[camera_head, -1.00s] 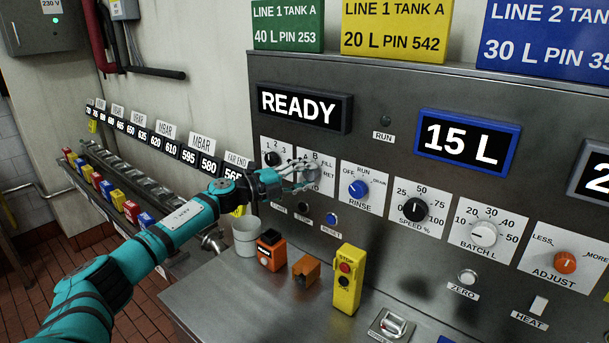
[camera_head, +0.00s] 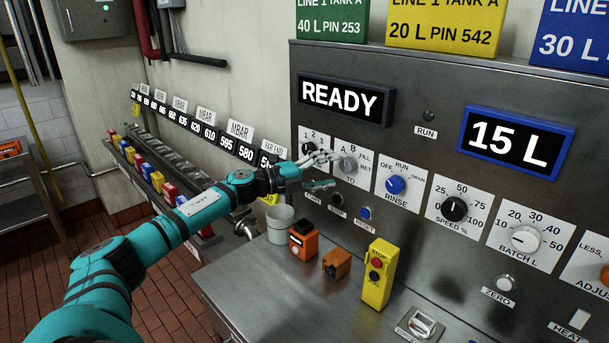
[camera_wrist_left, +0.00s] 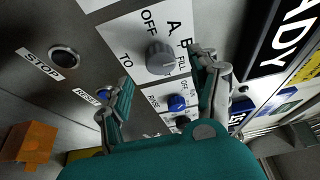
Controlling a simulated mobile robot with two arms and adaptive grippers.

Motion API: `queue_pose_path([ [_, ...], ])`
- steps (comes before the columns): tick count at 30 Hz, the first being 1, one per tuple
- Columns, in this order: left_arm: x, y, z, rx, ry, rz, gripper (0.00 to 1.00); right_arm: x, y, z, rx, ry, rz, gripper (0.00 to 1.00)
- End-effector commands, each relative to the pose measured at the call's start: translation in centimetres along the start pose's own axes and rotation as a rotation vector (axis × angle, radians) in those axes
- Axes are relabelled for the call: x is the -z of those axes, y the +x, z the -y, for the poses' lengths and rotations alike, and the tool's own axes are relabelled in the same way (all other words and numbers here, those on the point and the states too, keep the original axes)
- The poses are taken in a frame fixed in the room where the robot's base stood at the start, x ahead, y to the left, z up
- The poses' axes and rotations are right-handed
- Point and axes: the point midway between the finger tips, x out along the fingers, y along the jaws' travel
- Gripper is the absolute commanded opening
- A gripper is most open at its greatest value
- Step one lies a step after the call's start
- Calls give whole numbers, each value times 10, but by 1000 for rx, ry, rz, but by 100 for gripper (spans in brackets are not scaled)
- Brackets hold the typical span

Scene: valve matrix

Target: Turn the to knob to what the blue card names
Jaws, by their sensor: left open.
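The TO knob (camera_head: 348,166) is a grey knob on a white plate marked A, B, FILL and RET. In the wrist view the grey knob (camera_wrist_left: 160,57) shows between my fingers with OFF, A and B beside it. I cannot tell its pointer's setting. My left gripper (camera_head: 328,172) is open and empty in front of the panel, close to this knob; contact is not visible. Its fingers (camera_wrist_left: 165,72) stand either side of the knob in the wrist view. The blue card (camera_head: 585,42) is cut off at the right; LINE and 30 L show. My right gripper is not in view.
The blue RINSE knob (camera_head: 396,185) is right of the TO plate. A knob marked 1, 2, 3 (camera_head: 309,148) is to its left. A white cup (camera_head: 280,224), an orange box (camera_head: 303,240) and a yellow STOP box (camera_head: 378,275) stand on the ledge below.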

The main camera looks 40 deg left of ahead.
Motion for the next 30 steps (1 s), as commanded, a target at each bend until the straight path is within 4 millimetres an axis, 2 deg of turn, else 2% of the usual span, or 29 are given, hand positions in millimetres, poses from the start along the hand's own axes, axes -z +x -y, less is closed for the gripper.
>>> queue_pose_path([
  [1, 0, -10, -3, -7, 0, 0, 62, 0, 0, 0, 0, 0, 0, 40],
  [6, 0, -36, -3, -6, -1, 0, 62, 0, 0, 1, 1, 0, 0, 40],
  [15, 0, -68, -3, -5, -1, -1, 62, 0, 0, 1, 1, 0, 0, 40],
  [21, 1, -76, -1, -3, 2, -2, 62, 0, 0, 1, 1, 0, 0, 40],
  [30, 1, -78, 0, -1, 1, -2, 62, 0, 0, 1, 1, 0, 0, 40],
])
